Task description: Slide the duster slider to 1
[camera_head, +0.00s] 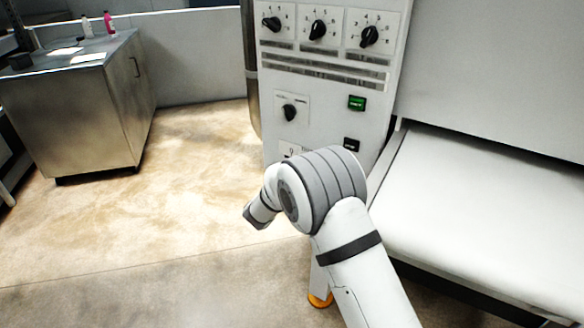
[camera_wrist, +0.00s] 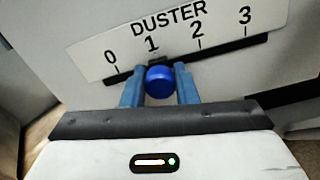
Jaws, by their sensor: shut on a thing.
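The duster scale (camera_wrist: 180,40) is a white plate marked DUSTER with 0, 1, 2 and 3, seen in the wrist view. The blue knob of the duster slider (camera_wrist: 159,82) sits just below the 1 mark. The dark slot (camera_wrist: 292,90) runs along beneath the plate. My gripper (camera_wrist: 160,78) has its two blue fingers on either side of the knob and is shut on it. In the head view my arm hides the gripper and the slider.
The roller sheeter's control panel (camera_head: 325,70) has several black rotary knobs and a green button (camera_head: 356,103). A white conveyor bed (camera_head: 480,200) lies to the right. A metal cabinet (camera_head: 85,110) stands at the left, with open floor (camera_head: 190,170) between.

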